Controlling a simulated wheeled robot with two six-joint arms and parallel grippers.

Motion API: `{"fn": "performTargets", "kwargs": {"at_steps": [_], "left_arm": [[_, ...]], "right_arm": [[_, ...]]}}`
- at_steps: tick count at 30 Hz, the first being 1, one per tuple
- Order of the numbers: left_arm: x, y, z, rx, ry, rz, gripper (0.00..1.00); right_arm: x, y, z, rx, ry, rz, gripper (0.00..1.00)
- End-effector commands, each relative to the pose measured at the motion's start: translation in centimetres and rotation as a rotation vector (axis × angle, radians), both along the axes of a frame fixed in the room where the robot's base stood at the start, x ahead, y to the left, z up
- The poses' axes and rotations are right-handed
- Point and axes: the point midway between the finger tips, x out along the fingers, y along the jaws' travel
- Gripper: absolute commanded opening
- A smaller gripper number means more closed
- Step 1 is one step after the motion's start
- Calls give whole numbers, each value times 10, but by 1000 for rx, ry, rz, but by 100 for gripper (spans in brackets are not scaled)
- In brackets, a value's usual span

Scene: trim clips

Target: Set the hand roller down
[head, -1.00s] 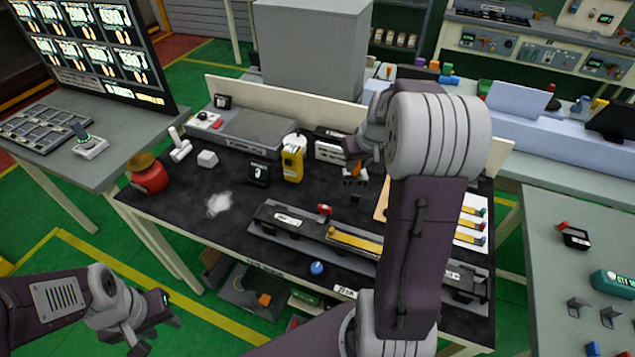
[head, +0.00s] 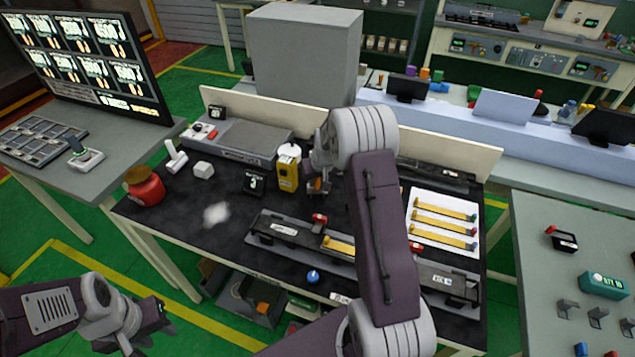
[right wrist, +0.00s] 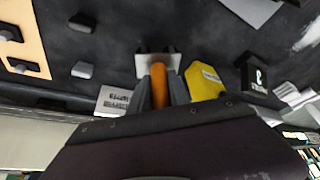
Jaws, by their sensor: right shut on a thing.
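The hand roller shows an orange handle (right wrist: 159,84) between the two fingers of my right gripper (right wrist: 161,78) in the right wrist view. A pale piece with dark prongs lies at the handle's far end; I cannot tell whether it is the roller head or a holder. In the head view my right gripper (head: 319,187) points down over the dark bench, just right of a yellow bottle-like item (head: 287,172). Whether the roller touches the bench is unclear. My left gripper (head: 146,338) is open and empty at the lower left, in front of the bench.
The dark bench (head: 170,222) holds a long grey fixture (head: 283,230) at the front and a white tray (head: 414,224) with yellow strips at right. A small black display (head: 253,183) stands left of the yellow item. A red pot (head: 145,188) stands at the left end.

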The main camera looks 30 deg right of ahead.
Motion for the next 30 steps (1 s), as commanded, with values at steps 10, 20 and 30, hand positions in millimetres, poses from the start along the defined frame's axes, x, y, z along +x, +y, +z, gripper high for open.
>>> {"fn": "performTargets", "kwargs": {"at_steps": [10, 20, 30], "left_arm": [[0, 0, 3, 0, 0, 0, 36], [0, 0, -6, 0, 0, 0, 36], [0, 0, -8, 0, 0, 0, 36]], "right_arm": [[0, -1, -16, -2, -3, 0, 0], [0, 0, -27, 0, -1, 0, 0], [-2, 0, -32, 3, 8, 0, 44]]}}
